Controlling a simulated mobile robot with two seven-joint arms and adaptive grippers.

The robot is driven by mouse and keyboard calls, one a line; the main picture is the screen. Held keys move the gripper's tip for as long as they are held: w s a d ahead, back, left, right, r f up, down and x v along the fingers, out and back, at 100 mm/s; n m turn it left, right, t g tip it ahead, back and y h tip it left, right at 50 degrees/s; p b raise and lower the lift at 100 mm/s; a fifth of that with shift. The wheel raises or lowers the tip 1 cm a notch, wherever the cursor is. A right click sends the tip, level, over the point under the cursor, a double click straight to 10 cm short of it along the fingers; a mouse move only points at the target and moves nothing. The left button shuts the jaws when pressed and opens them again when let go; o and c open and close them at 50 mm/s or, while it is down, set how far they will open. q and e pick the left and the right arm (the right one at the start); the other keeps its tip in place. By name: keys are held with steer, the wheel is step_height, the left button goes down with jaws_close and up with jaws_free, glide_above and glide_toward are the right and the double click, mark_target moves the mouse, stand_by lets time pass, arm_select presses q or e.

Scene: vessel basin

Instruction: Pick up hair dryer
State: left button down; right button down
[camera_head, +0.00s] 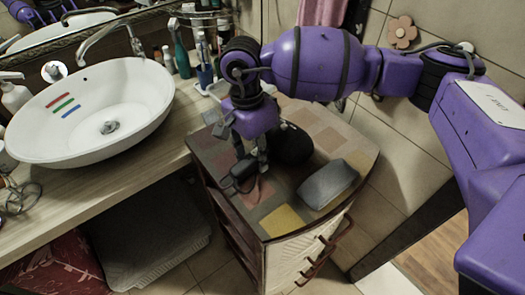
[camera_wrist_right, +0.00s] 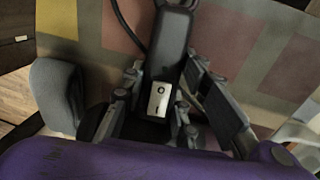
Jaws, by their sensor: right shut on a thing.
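The black hair dryer lies on the patchwork top of a small cabinet (camera_head: 212,158). Its handle end (camera_head: 240,176) and a rounded dark part (camera_head: 291,145), which looks like its head, show on either side of my right gripper (camera_head: 253,163). In the right wrist view the handle (camera_wrist_right: 171,45) with a silver switch plate runs between the fingers of the right gripper (camera_wrist_right: 165,85), which is shut on it. A cord leaves the handle's far end. Much of the dryer's head is hidden by the gripper. My left gripper is not in view.
A grey rounded object (camera_head: 328,184) lies on the cabinet to the right of the gripper and also shows in the wrist view (camera_wrist_right: 57,95). Left of the cabinet is a counter (camera_head: 150,160) with a white basin (camera_head: 90,145), a toothbrush cup (camera_head: 205,75) and bottles. Tiled walls stand behind.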

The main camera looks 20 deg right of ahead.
steer(key=shift+r, duration=0.5)
arm_select(q)
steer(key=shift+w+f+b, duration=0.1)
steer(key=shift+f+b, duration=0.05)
steer(key=shift+b, duration=0.15)
arm_select(e)
steer(key=s+a+r, duration=0.2)
steer(key=s+r, duration=0.4)
steer(key=s+a+r, duration=0.3)
steer(key=s+r, duration=0.2)
steer(key=s, duration=0.2)
steer(key=shift+a+r, duration=0.3)
steer(key=shift+r, duration=0.05)
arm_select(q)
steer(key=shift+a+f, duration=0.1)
arm_select(e)
steer(key=shift+w, duration=0.1)
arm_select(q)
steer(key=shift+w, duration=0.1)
